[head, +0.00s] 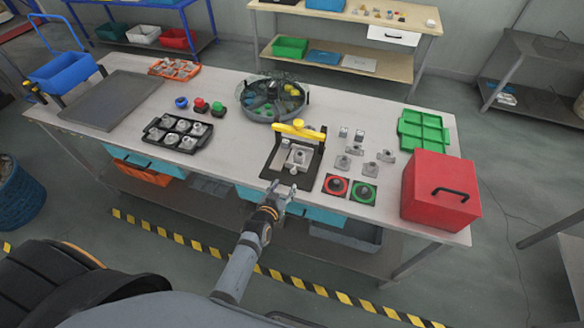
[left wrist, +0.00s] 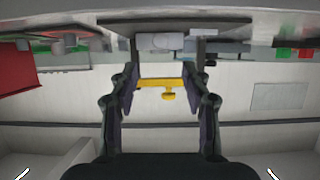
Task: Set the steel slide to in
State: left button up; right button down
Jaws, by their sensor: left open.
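A black fixture (head: 275,165) stands near the front edge of the bench, with a yellow bar (head: 298,129) across its back. A grey steel block that looks like the slide (head: 299,157) sits inside it; its exact position along its travel is too small to tell. My left gripper (head: 284,189) is just in front of the fixture at the bench edge. In the left wrist view its two fingers (left wrist: 164,88) are apart with nothing gripped. The yellow bar (left wrist: 163,83) shows between them, beyond the tips, and a grey block (left wrist: 160,41) shows above it.
A red box (head: 440,192) stands at the right end. A round tank (head: 275,100) is behind, and a black tray (head: 178,135) is to the left.

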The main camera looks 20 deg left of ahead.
aim_at(293, 172)
pick_arm(q)
jog(key=b+x, duration=0.9)
jog(key=x, duration=0.1)
jog(key=shift+s+f, duration=0.15)
jog(key=shift+f, duration=0.1)
jog(key=shift+w+b, duration=0.3)
jog(key=shift+w, duration=0.05)
jog(key=shift+r, duration=0.15)
grip_shut()
jog(key=shift+w, duration=0.1)
